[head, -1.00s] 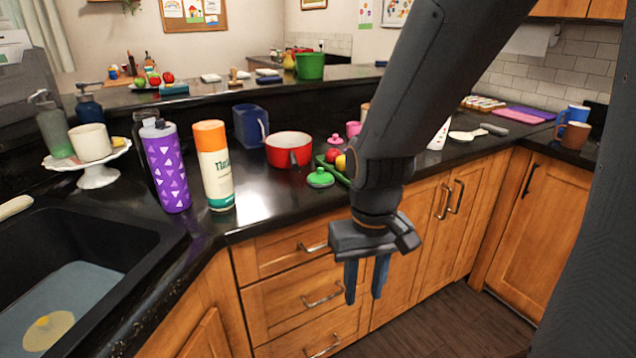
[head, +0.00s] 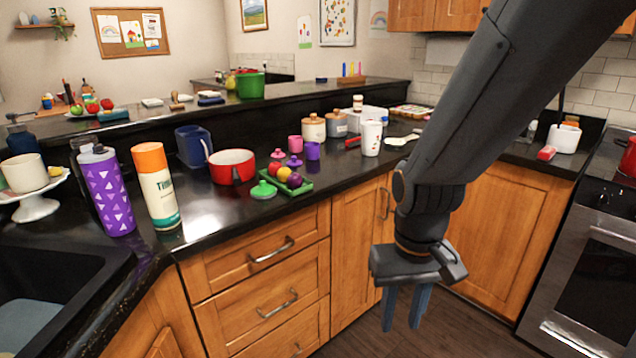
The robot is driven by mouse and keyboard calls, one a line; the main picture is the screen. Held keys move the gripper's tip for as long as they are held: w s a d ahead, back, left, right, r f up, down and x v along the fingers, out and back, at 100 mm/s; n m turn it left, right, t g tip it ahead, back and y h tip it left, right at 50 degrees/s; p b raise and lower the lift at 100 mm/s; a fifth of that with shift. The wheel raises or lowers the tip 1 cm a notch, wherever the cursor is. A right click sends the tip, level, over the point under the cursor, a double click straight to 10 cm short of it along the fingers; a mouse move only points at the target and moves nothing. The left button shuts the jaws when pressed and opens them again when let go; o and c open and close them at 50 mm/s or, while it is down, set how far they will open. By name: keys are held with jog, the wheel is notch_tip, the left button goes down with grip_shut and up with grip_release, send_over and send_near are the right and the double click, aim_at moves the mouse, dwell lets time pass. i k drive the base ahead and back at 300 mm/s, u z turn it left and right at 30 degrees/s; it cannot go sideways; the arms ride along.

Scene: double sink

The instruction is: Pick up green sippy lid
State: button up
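The green sippy lid (head: 264,190) lies on the black counter, close to its front edge. It is round with a small knob on top. It sits just left of a green tray (head: 303,192) that holds small round fruit. My gripper (head: 404,308) hangs in front of the cabinets, to the right of the lid and lower than the counter top in the picture. Its two fingers point down and are apart, with nothing between them.
A red pot (head: 232,168) stands behind the lid. An orange-capped bottle (head: 157,190) and a purple bottle (head: 106,195) stand to the left, by the sink (head: 50,275). Pink and purple cups (head: 312,151) stand behind the tray. Counter around the lid's front and left is clear.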

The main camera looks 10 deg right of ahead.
aim_at(264, 191)
jog(key=z, duration=1.05)
jog(key=i, duration=1.35)
jog(key=u, duration=1.45)
